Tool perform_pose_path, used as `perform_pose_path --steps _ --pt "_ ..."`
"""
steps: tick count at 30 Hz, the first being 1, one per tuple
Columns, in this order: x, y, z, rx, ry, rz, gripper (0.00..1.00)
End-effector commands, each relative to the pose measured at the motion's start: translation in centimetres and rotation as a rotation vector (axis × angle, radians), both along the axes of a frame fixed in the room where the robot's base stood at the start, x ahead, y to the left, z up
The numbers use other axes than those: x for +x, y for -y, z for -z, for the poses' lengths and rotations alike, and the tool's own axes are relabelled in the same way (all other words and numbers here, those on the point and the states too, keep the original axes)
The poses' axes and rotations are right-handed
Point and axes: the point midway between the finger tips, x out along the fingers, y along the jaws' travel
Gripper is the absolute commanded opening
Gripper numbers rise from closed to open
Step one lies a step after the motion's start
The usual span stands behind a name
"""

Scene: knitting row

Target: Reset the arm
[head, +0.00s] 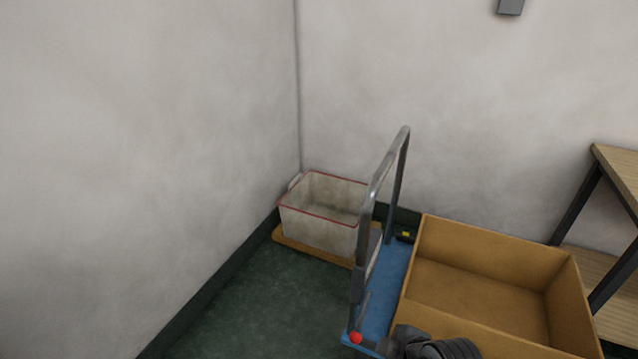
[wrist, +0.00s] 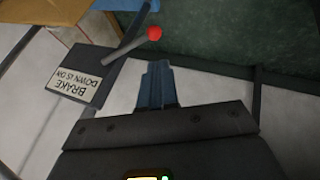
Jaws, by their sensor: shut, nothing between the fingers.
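My gripper (wrist: 157,84) shows in the wrist view with its two blue-grey fingers together and nothing between them. In that view it is beside a lever with a red knob (wrist: 154,33) and a dark plate labelled "BRAKE DOWN IS ON" (wrist: 75,75), and looks apart from both. In the head view, a dark part of my arm (head: 437,346) shows at the bottom edge, by the blue platform cart (head: 384,283). The fingers cannot be made out there. The red knob (head: 356,338) also shows at the cart's near corner.
A large open tan box (head: 480,290) rests on the cart, whose grey handle (head: 382,175) stands upright. A whitish red-rimmed bin (head: 312,228) is in the wall corner. A wood-topped shelf unit (head: 615,165) stands at right. Green floor (head: 255,310) is clear at left.

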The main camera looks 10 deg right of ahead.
Motion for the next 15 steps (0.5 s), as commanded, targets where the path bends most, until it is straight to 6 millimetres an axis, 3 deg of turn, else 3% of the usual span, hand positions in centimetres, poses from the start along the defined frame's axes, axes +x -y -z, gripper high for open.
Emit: perform_pose_path --steps 5,10,15 --pt "-2.3 0.2 0.6 0.019 0.022 0.052 0.00" --pt "-7.8 0.6 0.9 0.083 0.096 0.187 0.00" --pt "-13.6 1.1 -0.6 0.171 0.191 0.326 0.00"
